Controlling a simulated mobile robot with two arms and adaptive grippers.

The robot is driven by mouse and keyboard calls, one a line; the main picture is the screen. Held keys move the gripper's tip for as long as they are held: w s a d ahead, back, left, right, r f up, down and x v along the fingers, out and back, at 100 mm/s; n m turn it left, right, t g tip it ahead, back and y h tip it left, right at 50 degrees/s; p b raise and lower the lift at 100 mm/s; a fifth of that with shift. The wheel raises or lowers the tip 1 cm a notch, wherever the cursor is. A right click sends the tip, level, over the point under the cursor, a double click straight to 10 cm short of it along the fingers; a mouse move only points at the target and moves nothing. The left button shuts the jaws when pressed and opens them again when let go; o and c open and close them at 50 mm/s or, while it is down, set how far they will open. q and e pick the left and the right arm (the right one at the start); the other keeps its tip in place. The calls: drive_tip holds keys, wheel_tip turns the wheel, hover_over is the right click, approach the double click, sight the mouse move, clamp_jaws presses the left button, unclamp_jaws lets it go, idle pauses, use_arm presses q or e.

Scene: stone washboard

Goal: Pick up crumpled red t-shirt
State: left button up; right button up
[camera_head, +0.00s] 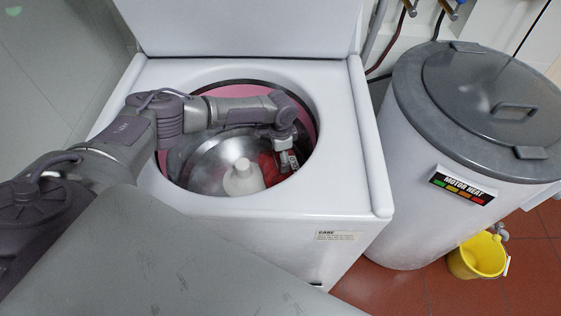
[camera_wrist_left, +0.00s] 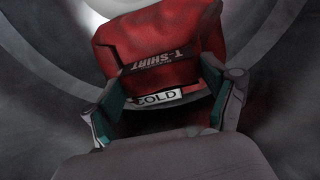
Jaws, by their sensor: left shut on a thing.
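The crumpled red t-shirt (camera_head: 268,170) lies inside the open drum of the white washing machine (camera_head: 345,120), to the right of the white central post (camera_head: 243,178). My left gripper (camera_head: 288,160) reaches down into the drum at the shirt. In the left wrist view the red t-shirt (camera_wrist_left: 165,45) fills the middle, with "T-SHIRT" lettering and a "COLD" label. The left gripper's two fingers (camera_wrist_left: 168,105) stand on either side of the shirt, shut on it. The shirt's underside is hidden. My right gripper is in neither view.
The drum's round opening has a pink inner rim (camera_head: 308,112) close around my left arm. The raised lid (camera_head: 245,25) stands behind it. A grey-lidded boiler labelled "MOTOR HEAT" (camera_head: 462,185) stands to the right, with a yellow bucket (camera_head: 478,257) on the red tiles.

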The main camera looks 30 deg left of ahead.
use_arm(q)
drive_tip(key=shift+r, duration=0.15)
wheel_tip(320, 180, up, 12)
drive_tip(key=s+a, duration=0.4)
drive_tip(key=a, duration=0.4)
drive_tip(key=s+a, duration=0.4)
drive_tip(key=a, duration=0.4)
wheel_tip(320, 180, up, 20)
drive_tip(key=p, duration=1.9)
drive_tip(key=shift+r+p, duration=0.2)
drive_tip(key=shift+p, duration=0.1)
drive_tip(key=shift+w+a, duration=0.1)
